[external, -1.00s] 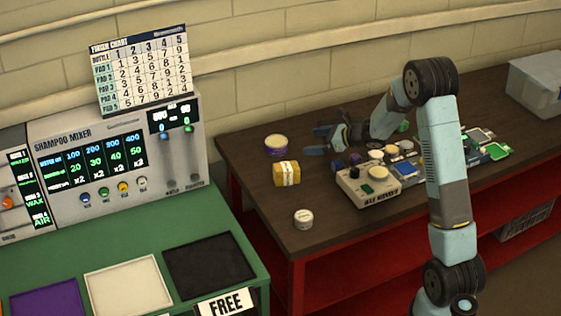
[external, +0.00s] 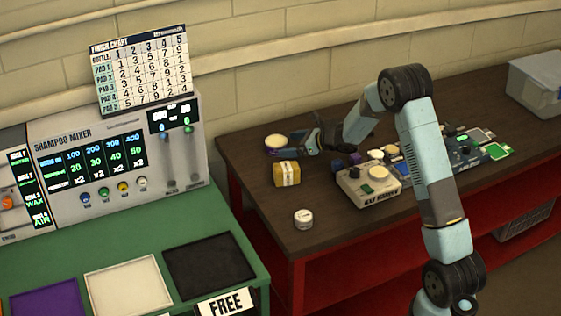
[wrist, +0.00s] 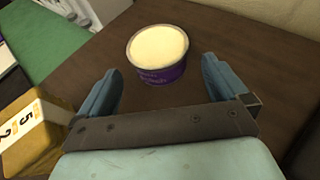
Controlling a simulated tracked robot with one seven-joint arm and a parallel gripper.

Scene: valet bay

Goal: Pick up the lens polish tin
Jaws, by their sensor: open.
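A round purple tin with a cream top (external: 276,140) stands upright on the dark brown bench; I take it as the lens polish tin, though its label is too blurred to read surely. In the wrist view the tin (wrist: 158,56) is ahead, roughly centred between the fingertips. My gripper (external: 290,144) is open and empty, its fingers pointing at the tin from the right in the external view. In the wrist view my gripper (wrist: 160,68) has one blue finger on each side, and no contact is clear. The gripper hides part of the tin in the external view.
A yellow block with a pale band (external: 287,173) stands close by, near the left finger in the wrist view (wrist: 35,135). A small white tin (external: 303,219) sits near the bench's front. The wax control box (external: 378,188) lies to the right. The green mixer counter (external: 90,260) is left.

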